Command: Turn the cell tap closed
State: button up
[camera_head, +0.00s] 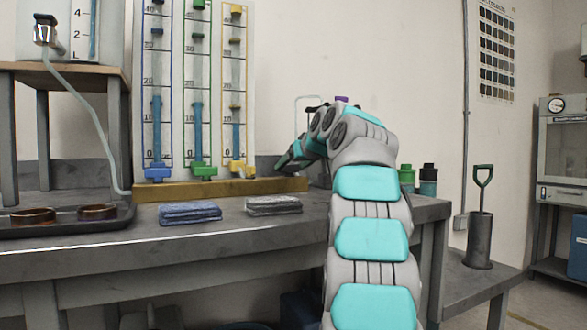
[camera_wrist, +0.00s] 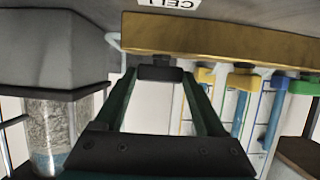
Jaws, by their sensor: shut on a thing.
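In the wrist view, which looks upside down, my gripper (camera_wrist: 160,76) has its two dark green fingers at either side of a short dark bar, the cell tap (camera_wrist: 160,73). It is shut on this bar, beside the wooden board (camera_wrist: 225,45). A white label reading CELL (camera_wrist: 170,3) shows at the top edge, partly cut off. In the head view my arm reaches to the right end of the board; the tap and the fingertips cannot be made out there. How far the tap is turned I cannot tell.
Yellow (camera_head: 239,169), green (camera_head: 202,170) and blue (camera_head: 157,173) taps stand under the tubes along the board. A grey-capped clear cylinder of grains (camera_wrist: 48,125) is close beside my gripper. Folded cloths (camera_head: 190,213) and a dark tray (camera_head: 70,222) lie on the bench.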

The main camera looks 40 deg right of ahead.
jog(key=o, duration=1.3)
jog(key=v, duration=0.7)
jog(key=shift+w, duration=0.1)
jog(key=shift+s+a+r, duration=0.1)
jog(key=shift+s+a, duration=0.05)
jog(key=shift+s, duration=0.3)
